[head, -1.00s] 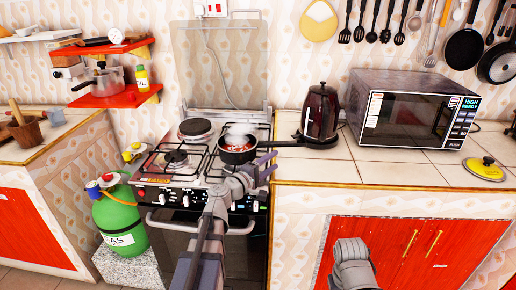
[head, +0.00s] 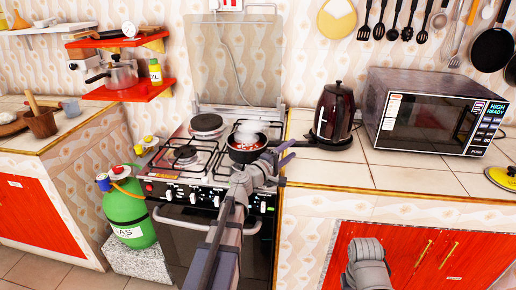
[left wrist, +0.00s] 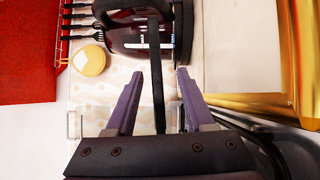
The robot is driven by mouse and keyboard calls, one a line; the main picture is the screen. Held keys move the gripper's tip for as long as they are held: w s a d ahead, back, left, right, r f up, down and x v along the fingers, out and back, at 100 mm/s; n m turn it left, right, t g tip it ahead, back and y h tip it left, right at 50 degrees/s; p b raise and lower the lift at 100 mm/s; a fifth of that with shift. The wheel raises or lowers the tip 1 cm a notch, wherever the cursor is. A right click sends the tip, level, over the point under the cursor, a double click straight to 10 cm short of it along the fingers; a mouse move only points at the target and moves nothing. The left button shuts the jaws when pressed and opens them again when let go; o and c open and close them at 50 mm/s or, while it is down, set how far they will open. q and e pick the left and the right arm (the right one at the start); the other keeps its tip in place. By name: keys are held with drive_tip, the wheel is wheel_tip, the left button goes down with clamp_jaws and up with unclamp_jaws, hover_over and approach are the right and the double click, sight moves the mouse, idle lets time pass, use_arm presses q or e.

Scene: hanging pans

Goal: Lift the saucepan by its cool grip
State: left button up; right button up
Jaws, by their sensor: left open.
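The small black saucepan (head: 246,149) stands on the front right burner of the stove, with reddish food inside and steam above it. Its dark handle (head: 302,143) points right toward the kettle. My left gripper (head: 287,153) is open, just in front of and below the handle in the head view. In the left wrist view a dark bar, the handle (left wrist: 157,75), runs between the two spread purple fingers (left wrist: 157,90), with gaps on both sides. The fingers do not appear to touch it. My right arm shows low on the right, but its gripper cannot be made out.
A dark kettle (head: 332,112) stands on the counter right beside the handle's end. A microwave (head: 430,112) and a yellow lid (head: 503,178) are further right. A green gas cylinder (head: 128,215) is left of the stove (head: 187,190). Clear counter lies in front of the kettle.

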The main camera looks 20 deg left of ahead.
sight(295, 146)
use_arm(q)
drive_tip(key=x, duration=0.4)
drive_tip(key=shift+w+d+r, duration=0.15)
drive_tip(key=shift+w+r, duration=0.05)
drive_tip(key=shift+w, duration=0.05)
drive_tip(key=shift+c, duration=0.3)
clamp_jaws()
idle(0.8)
